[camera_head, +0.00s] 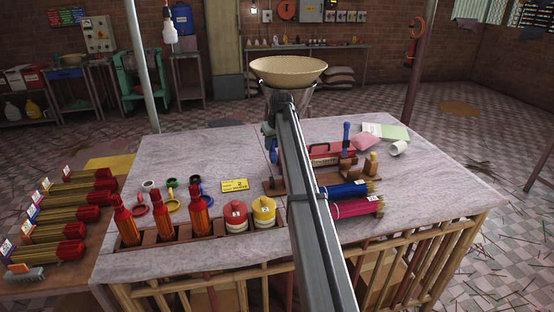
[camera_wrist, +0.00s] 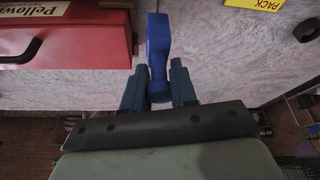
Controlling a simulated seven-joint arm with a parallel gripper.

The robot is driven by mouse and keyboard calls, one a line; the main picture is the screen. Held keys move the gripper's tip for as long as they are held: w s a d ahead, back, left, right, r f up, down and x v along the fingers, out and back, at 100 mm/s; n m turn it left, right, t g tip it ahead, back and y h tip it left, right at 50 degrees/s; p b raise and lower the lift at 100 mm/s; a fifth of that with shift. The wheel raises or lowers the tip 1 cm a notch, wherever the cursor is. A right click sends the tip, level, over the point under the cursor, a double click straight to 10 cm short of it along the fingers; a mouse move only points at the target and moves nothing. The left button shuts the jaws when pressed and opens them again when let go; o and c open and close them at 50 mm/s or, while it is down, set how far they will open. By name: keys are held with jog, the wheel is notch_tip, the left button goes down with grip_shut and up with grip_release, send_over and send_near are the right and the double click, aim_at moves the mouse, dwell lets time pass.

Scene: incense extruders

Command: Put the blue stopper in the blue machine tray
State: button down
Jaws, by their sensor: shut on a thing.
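The blue stopper (camera_wrist: 158,42) has a wide squared head and a narrower lower part. In the wrist view, its lower part is between the teal fingertips of my gripper (camera_wrist: 158,88), which is shut on it. The head points away from my palm, over the pale marble table. In the head view, a small blue piece (camera_head: 273,156) shows at the left edge of my arm, which hides most of the gripper. I cannot tell which part is the blue machine tray.
A wooden rack (camera_head: 165,243) at the table's front holds orange bottles, a red jar (camera_head: 236,214) and a yellow jar (camera_head: 263,213). Coloured rings lie behind it, near a yellow card (camera_head: 234,185). A red box (camera_wrist: 65,38) and blue and pink bundles are right of my arm.

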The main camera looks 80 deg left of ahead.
aim_at(273, 157)
jog(key=shift+f, duration=3.25)
jog(key=c, duration=0.9)
grip_release()
jog(key=shift+f, duration=0.1)
jog(key=v, duration=1.2)
